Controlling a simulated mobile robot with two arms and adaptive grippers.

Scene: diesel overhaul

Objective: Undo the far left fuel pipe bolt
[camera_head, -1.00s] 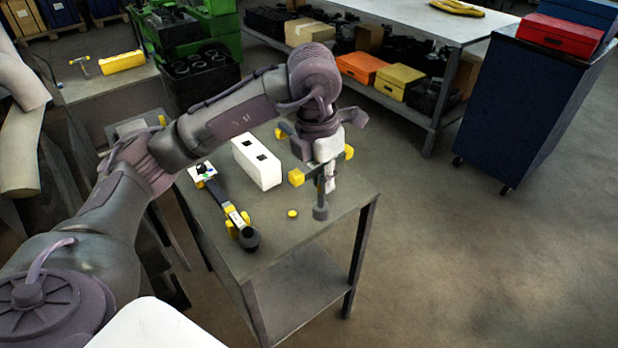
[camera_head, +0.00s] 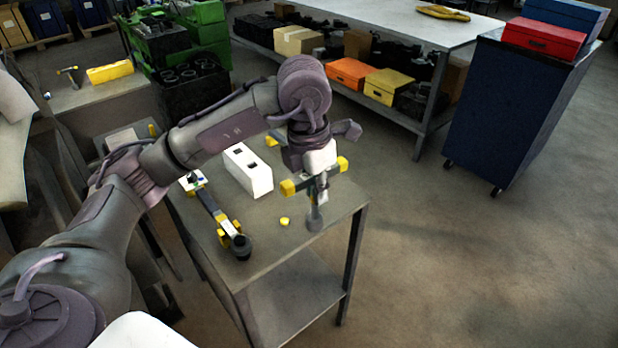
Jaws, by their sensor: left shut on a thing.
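My left gripper (camera_head: 322,176) is over the right part of a small grey table (camera_head: 275,262). It is shut on a T-handle tool (camera_head: 315,218), which has a dark bar with yellow ends and an upright grey shaft with a rounded lower end. The tool stands roughly upright; whether its lower end touches the tabletop is unclear. The gripper partly hides the tool's upper part. A second tool (camera_head: 208,203), dark and long with yellow parts and a round black head, lies on the table to the left. No fuel pipe bolt can be made out. My right gripper is not in view.
A white block with dark square holes (camera_head: 247,171) and a small yellow disc (camera_head: 284,221) are on the table. A blue cabinet (camera_head: 510,115) stands at the right and a long shelved bench (camera_head: 385,30) behind. Open floor lies right of the table.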

